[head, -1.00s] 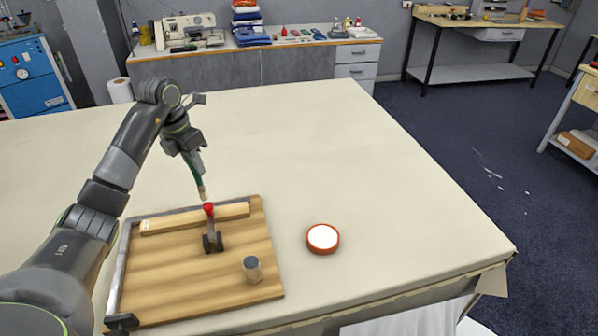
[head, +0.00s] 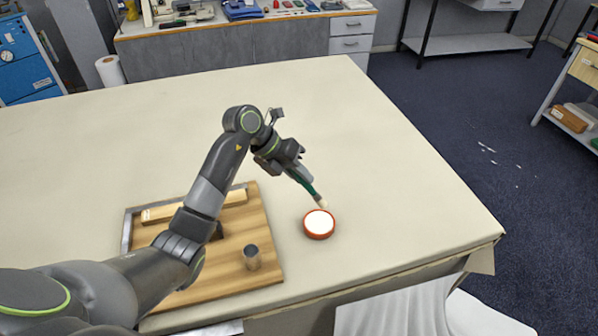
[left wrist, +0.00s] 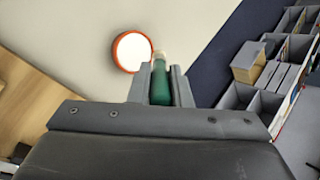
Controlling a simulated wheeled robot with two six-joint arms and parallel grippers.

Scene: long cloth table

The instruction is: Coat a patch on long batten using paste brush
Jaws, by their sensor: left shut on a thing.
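My left gripper (head: 290,168) is shut on the green-handled paste brush (head: 305,184). The brush slants down to the right, and its pale tip is at the far edge of the round orange-rimmed paste dish (head: 319,236) with white contents. I cannot tell whether the tip touches the paste. In the left wrist view the brush (left wrist: 161,88) stands between the fingers (left wrist: 160,85), with the dish (left wrist: 118,50) just left of its tip. The long batten (head: 158,214) lies on the wooden board at the left, partly hidden by my left arm. My right gripper is not in view.
The wooden board (head: 230,275) bears a small metal cylinder (head: 251,257) near its right side; my arm hides much of it. The cloth table (head: 400,190) is clear around the dish. Its right edge drops to the floor beyond.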

